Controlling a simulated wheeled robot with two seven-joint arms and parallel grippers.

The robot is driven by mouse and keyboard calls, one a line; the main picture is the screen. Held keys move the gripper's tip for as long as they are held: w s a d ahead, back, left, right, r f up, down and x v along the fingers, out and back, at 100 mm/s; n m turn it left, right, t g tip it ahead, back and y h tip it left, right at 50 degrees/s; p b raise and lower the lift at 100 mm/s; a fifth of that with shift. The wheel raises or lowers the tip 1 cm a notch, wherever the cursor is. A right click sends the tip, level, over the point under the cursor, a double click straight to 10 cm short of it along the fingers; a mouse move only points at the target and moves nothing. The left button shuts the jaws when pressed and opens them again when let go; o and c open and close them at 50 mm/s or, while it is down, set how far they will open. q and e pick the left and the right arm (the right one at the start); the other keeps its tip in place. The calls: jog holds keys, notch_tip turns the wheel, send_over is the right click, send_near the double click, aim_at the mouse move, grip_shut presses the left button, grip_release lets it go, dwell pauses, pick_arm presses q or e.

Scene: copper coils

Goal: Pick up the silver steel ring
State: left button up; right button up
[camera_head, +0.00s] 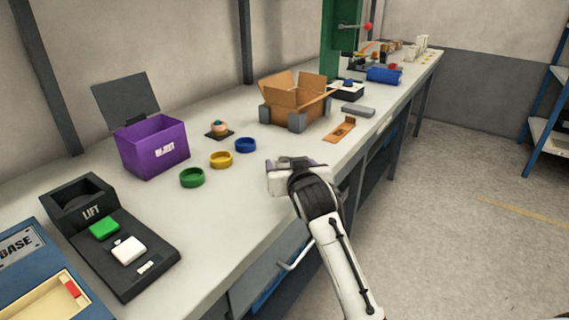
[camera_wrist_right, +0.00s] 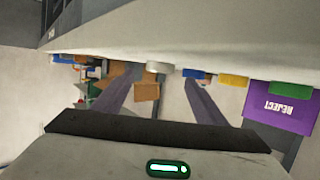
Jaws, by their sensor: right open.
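A pale silver ring (camera_wrist_right: 160,67) shows in the right wrist view, edge-on on the worktop, ahead of and between my fingers. In the head view I cannot clearly make it out; my right gripper covers that part of the table. My right gripper (camera_head: 291,163) is over the table's front edge, with its fingers pointing away across the top. In the right wrist view its two fingers (camera_wrist_right: 162,82) are spread apart with nothing held between them. My left gripper is not in view.
Green (camera_head: 192,177), yellow (camera_head: 221,160) and blue (camera_head: 245,145) rings lie in a row left of my gripper. A purple reject bin (camera_head: 153,147) and an open cardboard box (camera_head: 294,104) stand behind. A black lift station (camera_head: 130,255) is at front left.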

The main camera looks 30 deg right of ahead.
aim_at(283, 157)
jog(key=x, duration=0.2)
jog(key=shift+w+f, duration=0.2)
jog(key=shift+w+d, duration=0.15)
jog(key=shift+w, duration=0.05)
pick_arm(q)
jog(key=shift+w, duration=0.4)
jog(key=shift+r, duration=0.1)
pick_arm(e)
jog(key=shift+c, duration=0.5)
jog(key=c, duration=1.1)
jog(key=shift+r, duration=0.1)
jog(key=shift+c, duration=0.2)
